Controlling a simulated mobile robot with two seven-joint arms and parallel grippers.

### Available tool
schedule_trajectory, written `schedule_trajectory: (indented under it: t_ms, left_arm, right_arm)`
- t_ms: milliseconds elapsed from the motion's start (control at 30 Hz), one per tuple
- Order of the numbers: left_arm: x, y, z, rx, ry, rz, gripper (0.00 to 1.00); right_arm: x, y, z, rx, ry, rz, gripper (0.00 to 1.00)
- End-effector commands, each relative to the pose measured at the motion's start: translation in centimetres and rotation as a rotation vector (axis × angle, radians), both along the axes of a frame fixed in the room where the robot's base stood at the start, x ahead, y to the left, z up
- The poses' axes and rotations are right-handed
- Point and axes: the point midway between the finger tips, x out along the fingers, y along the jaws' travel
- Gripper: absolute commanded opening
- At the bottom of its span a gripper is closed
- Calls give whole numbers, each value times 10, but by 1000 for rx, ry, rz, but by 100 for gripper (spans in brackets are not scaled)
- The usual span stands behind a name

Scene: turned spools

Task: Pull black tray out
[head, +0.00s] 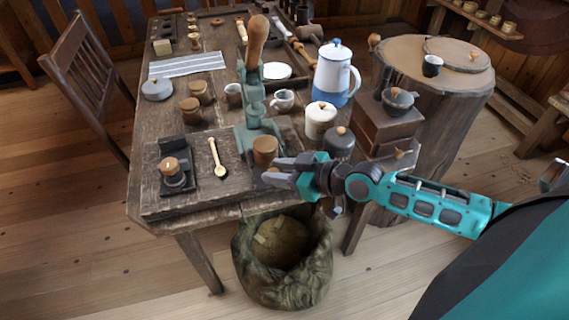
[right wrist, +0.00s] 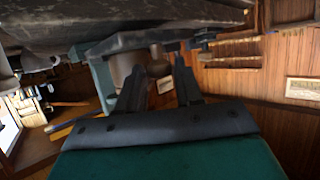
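The black tray is hard to single out. My right gripper (head: 268,174) is at that board's right front corner, far right of the small tray, fingers pointing left. In the right wrist view its two fingers (right wrist: 157,85) stand apart with nothing clearly held. A dark slab spans the top there; contact cannot be told. My left gripper is not visible.
A white-blue pot (head: 334,75) stands behind. An open sack (head: 283,260) sits on the floor below the gripper. Floor left of it is clear.

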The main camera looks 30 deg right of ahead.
Motion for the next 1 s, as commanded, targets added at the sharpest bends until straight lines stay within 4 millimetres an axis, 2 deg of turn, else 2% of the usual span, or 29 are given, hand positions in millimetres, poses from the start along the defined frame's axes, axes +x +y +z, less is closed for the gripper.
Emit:
schedule_trajectory:
  t_ms: [167,700,1000]
  left_arm:
    - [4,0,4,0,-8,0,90]
    - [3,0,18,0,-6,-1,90]
    - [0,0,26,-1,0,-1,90]
  right_arm:
    - [-11,-6,4,-3,3,0,35]
    - [-77,-45,37,-4,5,0,35]
    - [-98,-58,48,-1,3,0,35]
